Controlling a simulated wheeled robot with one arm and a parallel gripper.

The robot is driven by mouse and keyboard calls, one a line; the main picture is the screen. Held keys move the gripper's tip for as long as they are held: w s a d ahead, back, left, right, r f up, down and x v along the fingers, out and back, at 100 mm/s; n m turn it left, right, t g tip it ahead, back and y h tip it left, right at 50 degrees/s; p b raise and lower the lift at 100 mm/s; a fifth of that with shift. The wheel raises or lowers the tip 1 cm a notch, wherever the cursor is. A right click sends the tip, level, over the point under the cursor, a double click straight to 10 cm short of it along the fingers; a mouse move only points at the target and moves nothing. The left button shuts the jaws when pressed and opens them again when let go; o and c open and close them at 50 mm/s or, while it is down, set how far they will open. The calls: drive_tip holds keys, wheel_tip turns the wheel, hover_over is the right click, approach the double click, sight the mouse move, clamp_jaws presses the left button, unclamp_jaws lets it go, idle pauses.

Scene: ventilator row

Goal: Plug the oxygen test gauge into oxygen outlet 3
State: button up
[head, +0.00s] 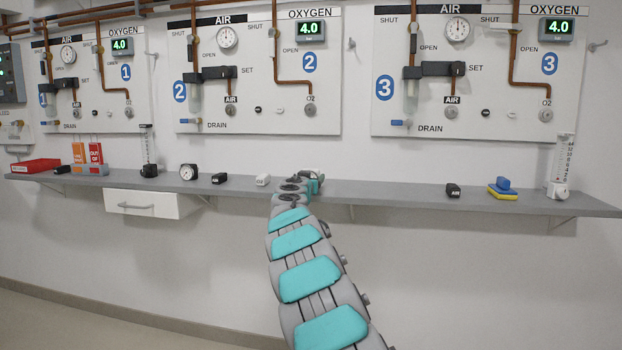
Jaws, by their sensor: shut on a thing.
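Oxygen outlet 3 (545,115) is a round grey port under the O2 label on the lower right of panel 3 (475,128), and nothing is plugged into it. My gripper (314,182) is at the far end of my arm, at the shelf's front middle, left of and below panel 3. It is mostly hidden by my own wrist. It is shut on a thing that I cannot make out. A black dial gauge (188,172) stands on the shelf to the left; I cannot read whether it is for oxygen or air.
The grey shelf (390,191) runs below the panels. It carries an O2-marked white piece (262,180), an AIR-marked black piece (453,190), a blue and yellow item (503,188) and a flowmeter (561,175). A drawer (150,204) hangs below.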

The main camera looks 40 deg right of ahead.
clamp_jaws()
drive_tip(key=shift+r, duration=0.1)
drive_tip(key=shift+r+p, duration=0.4)
drive_tip(key=shift+r, duration=0.45)
drive_tip(key=shift+s+a+f+b, duration=0.1)
drive_tip(key=shift+s+a+b, duration=0.25)
drive_tip(key=shift+b, duration=0.35)
drive_tip(key=b+v, duration=0.4)
drive_tip(key=shift+s+a+b, duration=0.2)
drive_tip(key=shift+a+b, duration=0.05)
drive_tip(key=shift+b, duration=0.05)
drive_tip(key=b+v, duration=0.5)
drive_tip(key=v, duration=0.3)
drive_tip(key=shift+s+a+b, duration=0.15)
drive_tip(key=shift+s+b, duration=0.05)
drive_tip(key=shift+b, duration=0.1)
